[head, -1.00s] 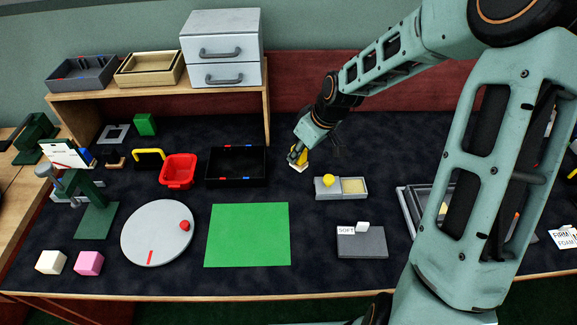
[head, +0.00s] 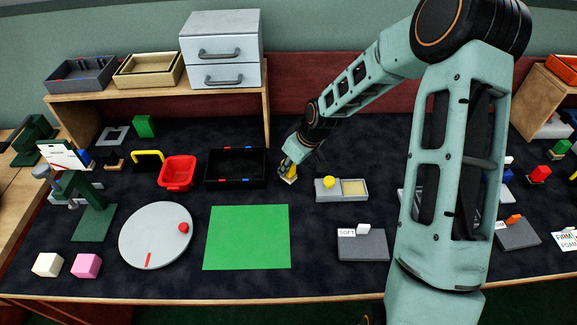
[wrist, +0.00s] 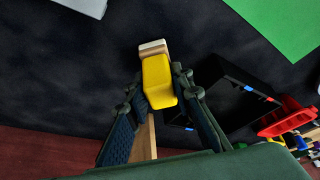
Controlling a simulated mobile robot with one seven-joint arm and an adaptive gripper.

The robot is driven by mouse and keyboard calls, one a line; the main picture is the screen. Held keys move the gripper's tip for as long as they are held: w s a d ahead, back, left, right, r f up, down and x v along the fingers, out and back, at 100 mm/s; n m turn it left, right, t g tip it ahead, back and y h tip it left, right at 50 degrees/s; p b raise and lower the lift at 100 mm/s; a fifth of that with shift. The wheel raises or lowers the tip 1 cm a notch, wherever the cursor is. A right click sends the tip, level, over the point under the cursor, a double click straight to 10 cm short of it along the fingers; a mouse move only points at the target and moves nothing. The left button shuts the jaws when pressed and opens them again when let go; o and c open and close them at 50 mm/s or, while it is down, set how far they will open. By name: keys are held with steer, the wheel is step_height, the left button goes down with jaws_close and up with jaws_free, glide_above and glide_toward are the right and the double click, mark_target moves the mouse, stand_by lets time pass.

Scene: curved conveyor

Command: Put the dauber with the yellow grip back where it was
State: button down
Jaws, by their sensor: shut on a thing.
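The dauber with the yellow grip (head: 291,172) is in my gripper (head: 287,168), to the right of the black tray (head: 210,181) in the head view. In the wrist view the yellow grip (wrist: 157,80) lies between the two fingers of my gripper (wrist: 162,85), with a wooden block and a white end beyond it. My gripper is shut on it. Whether the dauber touches the dark mat is hard to tell.
A grey tray with a yellow knob (head: 328,183) stands to the right of my gripper. A wooden shelf (head: 267,118) with drawers (head: 222,48) stands behind left. A green sheet (head: 247,238) lies in front. Green (head: 558,148) and red (head: 540,173) pieces stand far right.

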steer(key=shift+f, duration=0.25)
steer(key=c, duration=1.7)
jaws_free()
steer(key=shift+r, duration=0.1)
steer(key=shift+d+r, duration=0.15)
steer(key=shift+r, duration=0.3)
steer(key=p+v, duration=0.1)
steer(key=v, duration=1)
steer(key=shift+s+r+p, duration=0.15)
steer(key=shift+p, duration=0.15)
